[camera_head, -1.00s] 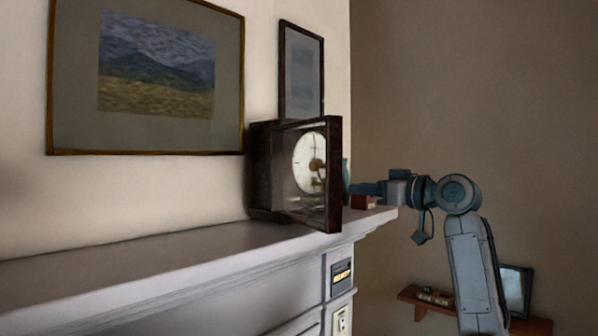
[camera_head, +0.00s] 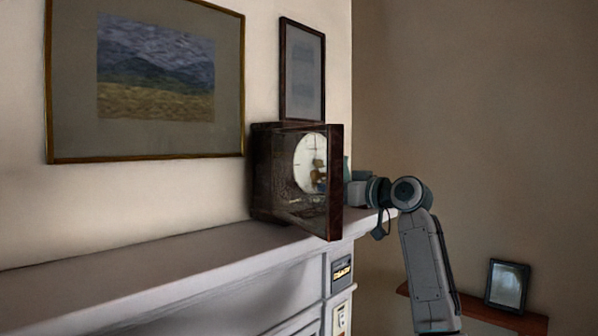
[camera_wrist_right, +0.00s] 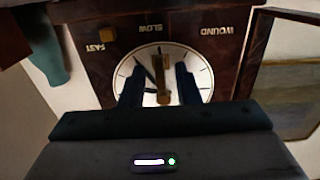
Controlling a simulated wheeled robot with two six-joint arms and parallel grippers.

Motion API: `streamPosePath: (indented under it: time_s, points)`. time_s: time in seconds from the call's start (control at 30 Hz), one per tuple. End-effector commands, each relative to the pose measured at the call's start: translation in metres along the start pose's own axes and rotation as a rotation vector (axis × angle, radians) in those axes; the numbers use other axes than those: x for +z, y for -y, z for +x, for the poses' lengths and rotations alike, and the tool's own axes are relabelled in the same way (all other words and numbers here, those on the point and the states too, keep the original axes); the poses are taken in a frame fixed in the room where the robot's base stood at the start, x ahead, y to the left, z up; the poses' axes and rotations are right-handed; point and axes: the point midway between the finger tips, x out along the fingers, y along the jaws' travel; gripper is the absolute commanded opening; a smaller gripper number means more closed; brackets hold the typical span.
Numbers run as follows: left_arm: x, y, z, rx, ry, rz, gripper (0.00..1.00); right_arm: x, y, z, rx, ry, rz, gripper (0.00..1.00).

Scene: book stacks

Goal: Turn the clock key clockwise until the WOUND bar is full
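The dark wooden clock (camera_head: 268,170) stands on the mantel with its glazed door (camera_head: 336,185) swung open. Its round pale dial (camera_head: 305,150) shows through the glass. In the right wrist view the dial (camera_wrist_right: 203,68) appears upside down, with FAST, SLOW and WOUND (camera_wrist_right: 216,31) lettering on the dark panel. I cannot make out how full the WOUND bar is. The brass key (camera_wrist_right: 161,72) stands out from the dial. My right gripper (camera_wrist_right: 159,70) is open, one finger on each side of the key, with gaps visible. My left gripper is out of view.
The open door stands between the head camera and my right gripper. A teal vase (camera_wrist_right: 48,45) is beside the clock. The mantel (camera_head: 150,270) is clear left of the clock. A small shelf with a framed picture (camera_head: 507,285) is low at right.

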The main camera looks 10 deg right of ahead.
Motion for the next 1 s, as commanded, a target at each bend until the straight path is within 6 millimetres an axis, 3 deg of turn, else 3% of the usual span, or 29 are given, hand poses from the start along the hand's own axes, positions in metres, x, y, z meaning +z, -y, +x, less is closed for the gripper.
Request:
streamPosePath:
  time_s: [0.1, 0.27, 1.0]
  points:
    - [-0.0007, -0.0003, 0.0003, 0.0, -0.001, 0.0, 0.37, 0.0002, 0.0, -0.0001, 0.0, 0.0, 0.0, 0.29]
    - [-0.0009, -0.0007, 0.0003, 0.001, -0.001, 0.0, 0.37, 0.0001, 0.0, -0.0002, 0.0, 0.0, 0.0, 0.0]
    - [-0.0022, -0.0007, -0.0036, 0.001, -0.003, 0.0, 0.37, -0.0008, 0.0002, 0.0031, 0.0, -0.002, 0.002, 0.0]
